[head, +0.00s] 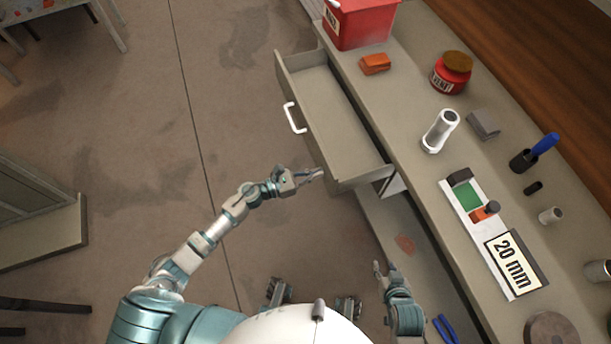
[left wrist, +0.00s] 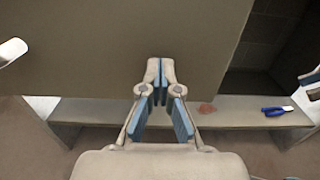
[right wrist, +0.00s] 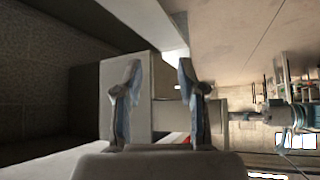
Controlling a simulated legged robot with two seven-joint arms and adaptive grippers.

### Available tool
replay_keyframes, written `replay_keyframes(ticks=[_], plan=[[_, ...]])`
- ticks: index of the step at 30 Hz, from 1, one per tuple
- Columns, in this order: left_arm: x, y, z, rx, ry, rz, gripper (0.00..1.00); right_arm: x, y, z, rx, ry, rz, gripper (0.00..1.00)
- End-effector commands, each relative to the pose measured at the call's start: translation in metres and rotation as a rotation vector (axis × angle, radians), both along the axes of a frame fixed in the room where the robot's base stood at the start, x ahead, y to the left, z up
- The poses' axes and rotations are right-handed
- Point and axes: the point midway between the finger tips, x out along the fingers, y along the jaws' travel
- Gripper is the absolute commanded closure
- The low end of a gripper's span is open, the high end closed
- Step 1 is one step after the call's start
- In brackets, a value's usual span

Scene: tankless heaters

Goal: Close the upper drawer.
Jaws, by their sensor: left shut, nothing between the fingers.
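The upper drawer (head: 335,115) is pulled out from the grey bench in the head view and looks empty. Its white handle (head: 294,118) is on the front panel, which faces left. My left gripper (head: 318,175) is shut and empty by the near end of that panel. In the left wrist view, the shut fingertips (left wrist: 160,65) are in front of the plain grey drawer panel (left wrist: 110,40), with part of the handle (left wrist: 12,50) at the left edge. I cannot tell whether they touch the panel. My right gripper (head: 380,270) is low beside the bench; its fingers (right wrist: 160,80) are apart and empty.
The benchtop holds a red bin (head: 358,25), an orange block (head: 375,64), a red jar (head: 451,73), a metal cylinder (head: 440,131) and a 20 mm plate (head: 516,263). Blue-handled pliers (head: 445,328) lie on the lower shelf. Floor left of the drawer is clear.

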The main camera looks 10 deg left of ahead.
Motion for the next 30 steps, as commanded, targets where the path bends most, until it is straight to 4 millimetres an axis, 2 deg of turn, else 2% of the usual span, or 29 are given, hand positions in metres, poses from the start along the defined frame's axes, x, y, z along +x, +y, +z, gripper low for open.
replay_keyframes(ticks=[5, 12, 15, 21, 30], plan=[[0.03, -0.048, -0.002, 0.001, -0.003, -0.002, 1.0, 0.023, 0.009, 0.009, 0.042, -0.15, 0.008, 0.6], [0.07, -0.106, -0.002, -0.002, -0.001, -0.003, 1.0, 0.056, 0.025, 0.04, 0.109, -0.417, 0.018, 0.6], [0.083, -0.125, -0.003, -0.002, 0.0, -0.002, 1.0, 0.066, 0.032, 0.055, 0.139, -0.53, 0.022, 0.6], [0.101, -0.153, -0.001, 0.001, -0.001, 0.0, 1.0, 0.076, 0.037, 0.082, 0.191, -0.709, 0.026, 0.6], [0.11, -0.166, 0.002, -0.001, -0.003, 0.0, 1.0, 0.078, 0.039, 0.097, 0.215, -0.796, 0.027, 0.6]])
